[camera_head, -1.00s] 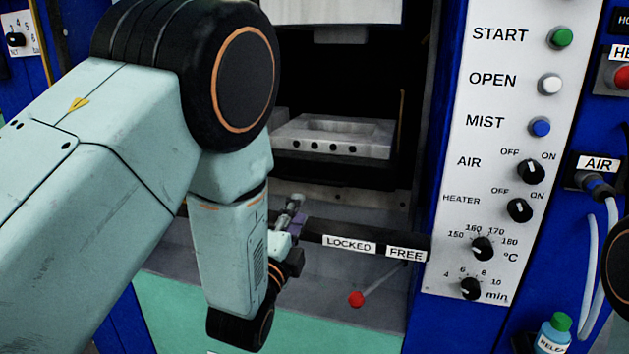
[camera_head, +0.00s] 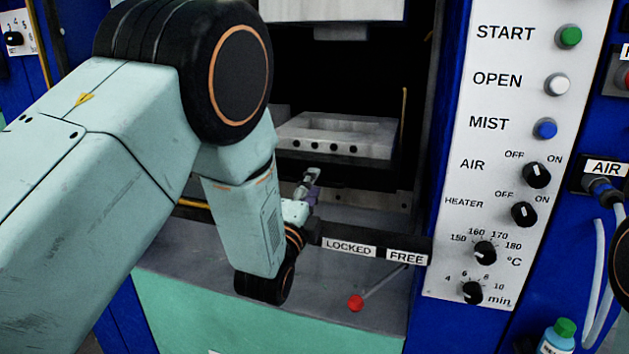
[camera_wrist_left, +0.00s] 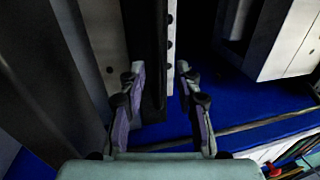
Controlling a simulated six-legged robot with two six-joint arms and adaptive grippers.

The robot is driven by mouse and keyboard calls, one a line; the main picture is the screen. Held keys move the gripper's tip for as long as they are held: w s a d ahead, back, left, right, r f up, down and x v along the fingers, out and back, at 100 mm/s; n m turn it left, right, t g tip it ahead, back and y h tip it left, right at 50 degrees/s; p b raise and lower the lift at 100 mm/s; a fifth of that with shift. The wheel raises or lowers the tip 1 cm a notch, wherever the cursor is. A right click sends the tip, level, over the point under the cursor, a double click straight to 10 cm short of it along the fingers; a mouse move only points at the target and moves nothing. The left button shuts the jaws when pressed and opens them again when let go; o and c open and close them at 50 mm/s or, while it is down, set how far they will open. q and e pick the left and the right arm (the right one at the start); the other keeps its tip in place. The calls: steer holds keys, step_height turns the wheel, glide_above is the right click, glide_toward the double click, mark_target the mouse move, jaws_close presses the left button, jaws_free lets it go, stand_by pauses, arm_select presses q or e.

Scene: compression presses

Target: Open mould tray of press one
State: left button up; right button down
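The mould tray (camera_head: 375,149), a grey metal block with a row of dark holes along its front, sits inside the open press. My left gripper (camera_head: 309,182) is just below and in front of it, partly hidden by my forearm. In the left wrist view, the two purple-grey fingers of my left gripper (camera_wrist_left: 161,82) are spread apart. A dark bar and a pale strip with dark holes (camera_wrist_left: 171,52) show between and beyond them; contact cannot be told. My right gripper is not in view.
The control panel (camera_head: 485,190) stands at the right. A pale block (camera_wrist_left: 283,40) shows at upper right in the wrist view.

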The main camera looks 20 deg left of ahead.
arm_select(q)
steer(key=shift+w+a, duration=0.15)
steer(key=shift+w, duration=1)
steer(key=shift+s+d+r, duration=0.15)
steer(key=shift+d+r, duration=0.05)
steer(key=shift+w+a+f, duration=0.15)
steer(key=shift+w+f, duration=0.05)
steer(key=c, duration=0.6)
steer(key=shift+s, duration=0.1)
jaws_close()
